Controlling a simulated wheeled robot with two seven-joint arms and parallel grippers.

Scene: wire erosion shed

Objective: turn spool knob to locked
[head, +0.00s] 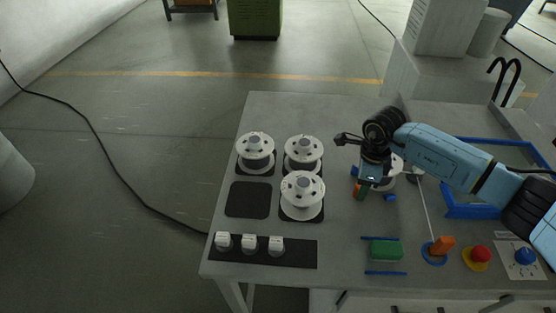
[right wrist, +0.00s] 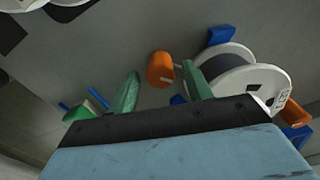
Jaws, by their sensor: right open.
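The spool knob (right wrist: 160,69) is an orange cylinder with a pale mark on its face. In the right wrist view it sits beyond and between the two green fingertips of my right gripper (right wrist: 162,88), with no visible contact. A white-flanged mounted spool (right wrist: 277,85) lies to its right, held by blue brackets (right wrist: 221,35). In the head view my right gripper (head: 373,190) points down over the table beside this spool (head: 397,172) and partly hides it. The gripper is open and empty. My left gripper is not in view.
Loose white spools (head: 303,188) stand on dark pads at the table's left. White blocks (head: 249,243) sit on a black strip in front. A green block (head: 385,250), an orange handle (head: 442,244), a red button (head: 480,254) and a blue knob (head: 525,256) line the front edge.

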